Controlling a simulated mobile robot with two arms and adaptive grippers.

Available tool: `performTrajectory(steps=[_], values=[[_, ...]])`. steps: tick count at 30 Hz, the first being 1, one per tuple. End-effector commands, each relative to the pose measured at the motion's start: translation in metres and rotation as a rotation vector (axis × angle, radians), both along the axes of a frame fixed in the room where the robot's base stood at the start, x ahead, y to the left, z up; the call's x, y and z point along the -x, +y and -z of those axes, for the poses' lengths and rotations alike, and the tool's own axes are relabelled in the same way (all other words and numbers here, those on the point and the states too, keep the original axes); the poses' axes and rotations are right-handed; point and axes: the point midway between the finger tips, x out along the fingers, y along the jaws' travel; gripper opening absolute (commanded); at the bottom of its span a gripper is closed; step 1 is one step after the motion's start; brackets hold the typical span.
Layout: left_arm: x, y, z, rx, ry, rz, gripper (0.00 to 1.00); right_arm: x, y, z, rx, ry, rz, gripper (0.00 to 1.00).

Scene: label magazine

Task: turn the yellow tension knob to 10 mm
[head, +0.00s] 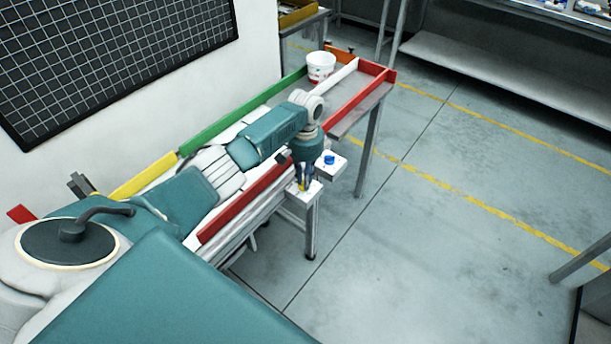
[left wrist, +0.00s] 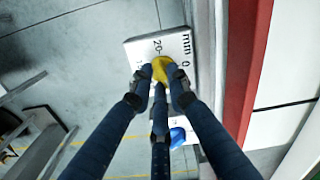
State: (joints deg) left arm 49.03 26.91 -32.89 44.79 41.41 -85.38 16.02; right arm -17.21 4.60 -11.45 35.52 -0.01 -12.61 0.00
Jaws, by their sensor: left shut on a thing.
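The yellow tension knob (left wrist: 161,66) sits on a white scale plate (left wrist: 134,53) printed with "mm", "20" and "0". My left gripper (left wrist: 160,76) is shut on the knob, its dark fingers around it. The fingers hide much of the knob and part of the scale, so I cannot tell which mark it points to. In the head view my left gripper (head: 303,184) points down at the plate (head: 314,189) on the table's side, and little of the knob shows. My right gripper is not in view.
A blue knob (head: 329,160) on its own white plate is close beside the gripper. A red rail (head: 240,205) runs along the table edge. A white cup (head: 320,66) stands at the far end. The floor to the right is clear.

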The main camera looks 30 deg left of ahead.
Motion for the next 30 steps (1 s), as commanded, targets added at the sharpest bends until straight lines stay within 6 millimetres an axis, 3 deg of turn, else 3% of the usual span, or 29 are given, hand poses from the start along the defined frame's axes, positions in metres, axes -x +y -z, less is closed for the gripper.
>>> performTrajectory(steps=[30], values=[[0.0023,0.0013,-0.0016,-0.001,-0.005,0.934,0.0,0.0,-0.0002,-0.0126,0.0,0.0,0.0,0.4]])
